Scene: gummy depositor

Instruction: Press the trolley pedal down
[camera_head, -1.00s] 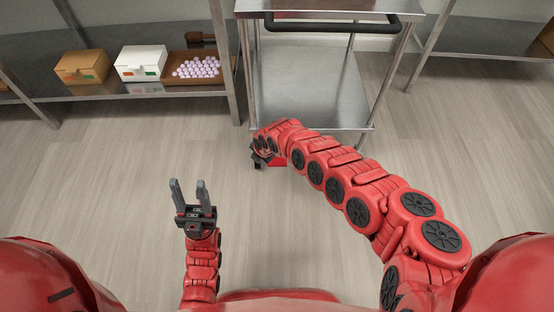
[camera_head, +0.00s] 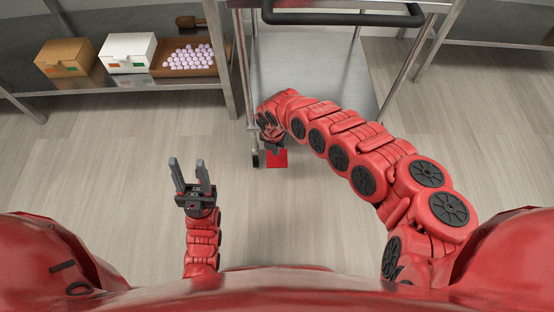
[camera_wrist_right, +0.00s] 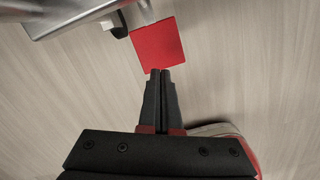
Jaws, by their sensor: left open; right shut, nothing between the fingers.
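The red pedal (camera_head: 278,158) sits low at the near left end of the metal trolley (camera_head: 310,80), just above the floor. It also shows in the right wrist view (camera_wrist_right: 158,45) as a red square plate. My right gripper (camera_wrist_right: 162,72) is shut and empty, with its fingertips at the pedal's near edge in that view; I cannot tell whether they touch it. In the head view, my right wrist hides most of that gripper. My left gripper (camera_head: 188,162) is open and empty, over bare floor to the left of the pedal.
The trolley's black handle (camera_head: 340,18) runs across its near side. A trolley caster (camera_head: 254,158) stands left of the pedal. A shelf at the left holds a brown box (camera_head: 62,58), a white box (camera_head: 127,53) and a tray (camera_head: 158,72) of pale gummies. The near floor is clear.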

